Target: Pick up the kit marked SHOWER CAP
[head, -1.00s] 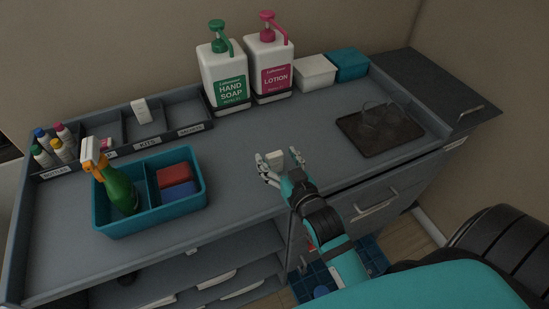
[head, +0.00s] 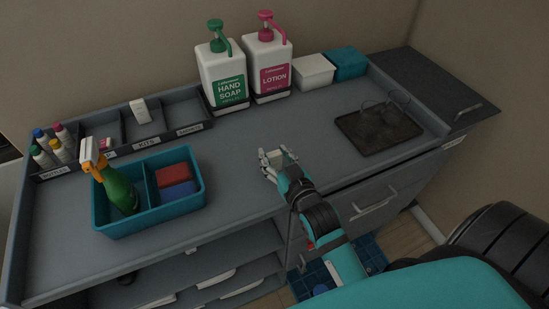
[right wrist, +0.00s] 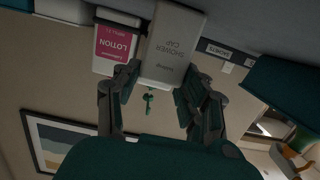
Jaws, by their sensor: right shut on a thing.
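The small white kit box marked SHOWER CAP (right wrist: 174,42) is between my right gripper's fingers in the right wrist view, its label upside down there. In the head view this kit (head: 279,157) is a small pale block at the middle of the counter, partly hidden by the fingers. My right gripper (head: 278,163) is shut on it, with a finger on either side. I cannot tell whether the kit touches the counter. My left gripper is not in view.
Another white box (head: 140,110) stands in the organizer's KITS compartment. A teal caddy (head: 150,222) with a spray bottle is at left. Soap (head: 223,75) and lotion (head: 268,65) pumps stand behind. A dark tray (head: 378,135) with glasses is at right. Counter around the gripper is clear.

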